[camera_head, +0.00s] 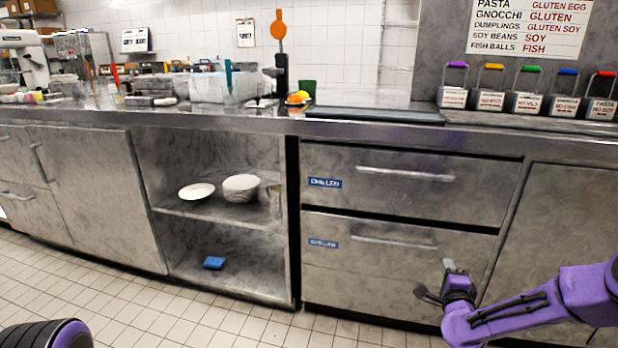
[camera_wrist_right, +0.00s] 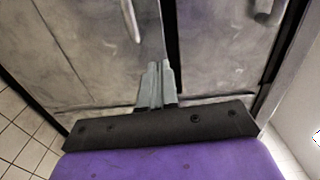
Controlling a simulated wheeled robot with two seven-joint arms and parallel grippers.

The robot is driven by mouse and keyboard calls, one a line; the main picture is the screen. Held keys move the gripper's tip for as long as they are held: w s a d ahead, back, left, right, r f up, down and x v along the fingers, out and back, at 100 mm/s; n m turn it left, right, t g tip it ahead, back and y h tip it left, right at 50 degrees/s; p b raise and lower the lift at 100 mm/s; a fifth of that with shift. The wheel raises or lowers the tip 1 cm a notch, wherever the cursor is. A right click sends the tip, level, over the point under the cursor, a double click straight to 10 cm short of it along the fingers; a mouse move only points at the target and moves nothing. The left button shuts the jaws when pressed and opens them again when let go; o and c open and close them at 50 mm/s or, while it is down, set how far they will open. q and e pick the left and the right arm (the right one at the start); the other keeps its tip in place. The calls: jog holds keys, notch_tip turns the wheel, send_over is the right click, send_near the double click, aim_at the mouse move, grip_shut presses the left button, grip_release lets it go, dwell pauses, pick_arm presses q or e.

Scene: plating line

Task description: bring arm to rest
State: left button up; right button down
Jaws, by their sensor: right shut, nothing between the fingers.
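My right arm comes in from the right in the head view. Its gripper (camera_head: 437,279) is in front of the lower chilled drawer (camera_head: 390,262), toward that drawer's right side. In the right wrist view the right gripper (camera_wrist_right: 157,72) is shut, with its two grey fingers together and nothing between them. Steel cabinet fronts (camera_wrist_right: 215,50) show beyond the fingertips. At the lower left of the head view a purple and black part of my own body shows. My left gripper is not in view.
A steel counter (camera_head: 240,121) runs across the scene. An open shelf bay (camera_head: 240,208) holds a plate (camera_head: 196,191), a stack of plates (camera_head: 241,187) and a blue item (camera_head: 214,263). Several baskets with coloured handles (camera_head: 490,100) stand at the right. The tiled floor (camera_head: 150,310) in front is clear.

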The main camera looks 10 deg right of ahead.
jog(key=s+a+f+n+g+y, duration=0.2)
jog(key=s+a+f+n+g, duration=0.1)
jog(key=s+a+f+n, duration=0.35)
jog(key=s+a+f+n+g+y, duration=0.2)
jog(key=s+a+f+n+g, duration=0.15)
jog(key=s+a+f, duration=0.5)
jog(key=s+a+f+n+g, duration=0.1)
jog(key=s+f+n+g, duration=0.3)
jog(key=s, duration=0.7)
jog(key=s+a+f+n+g, duration=0.1)
jog(key=s+f+n+g, duration=0.1)
jog(key=s+f, duration=0.65)
notch_tip(320, 180, up, 28)
jog(key=s+p, duration=0.2)
jog(key=p, duration=2.4)
jog(key=shift+s+a+f, duration=0.2)
jog(key=shift+s+a, duration=0.05)
jog(key=shift+s, duration=0.05)
jog(key=shift+g, duration=0.25)
